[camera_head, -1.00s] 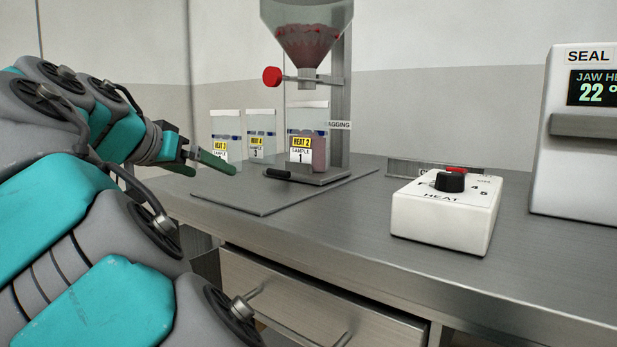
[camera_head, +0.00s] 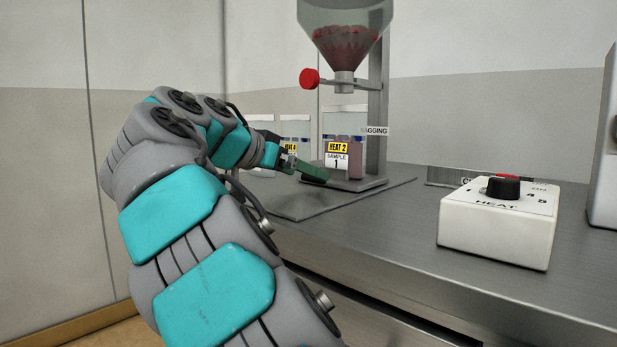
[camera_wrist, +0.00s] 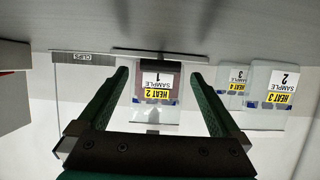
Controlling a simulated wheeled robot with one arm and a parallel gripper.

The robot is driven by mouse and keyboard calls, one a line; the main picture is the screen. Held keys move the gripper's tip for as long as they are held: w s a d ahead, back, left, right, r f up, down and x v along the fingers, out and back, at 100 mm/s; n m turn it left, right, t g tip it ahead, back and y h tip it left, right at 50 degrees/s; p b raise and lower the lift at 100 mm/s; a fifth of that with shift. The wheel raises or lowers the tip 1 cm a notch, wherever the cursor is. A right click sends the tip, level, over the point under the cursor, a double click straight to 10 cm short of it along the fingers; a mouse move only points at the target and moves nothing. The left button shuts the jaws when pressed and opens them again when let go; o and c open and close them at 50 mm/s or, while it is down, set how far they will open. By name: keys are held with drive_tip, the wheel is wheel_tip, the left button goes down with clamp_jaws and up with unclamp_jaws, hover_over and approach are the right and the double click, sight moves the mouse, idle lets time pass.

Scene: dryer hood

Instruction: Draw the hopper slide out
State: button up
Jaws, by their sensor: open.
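The hopper (camera_head: 345,40) is a clear funnel of dark red grains on a grey post, its top cut off by the frame. Below it is a short spout, with a red knob (camera_head: 309,79) sticking out to the left; I take this as the slide's handle. A bag marked SAMPLE 1 (camera_head: 337,155) stands under the spout and also shows upside down in the wrist view (camera_wrist: 155,90). My gripper (camera_head: 313,173) is low, in front of the bag and well below the knob. In the wrist view its green jaws (camera_wrist: 158,73) are apart and empty. The knob is not visible there.
More labelled bags (camera_head: 295,130) stand behind my arm. A white HEAT dial box (camera_head: 498,225) sits on the steel bench at right, with a low labelled holder (camera_head: 450,178) behind it. A white machine (camera_head: 604,150) is cut off at the right edge. Space left of the knob looks clear.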

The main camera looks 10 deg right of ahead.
sight(337, 175)
drive_tip(key=shift+x, duration=1.5)
drive_tip(key=shift+c, duration=0.2)
clamp_jaws()
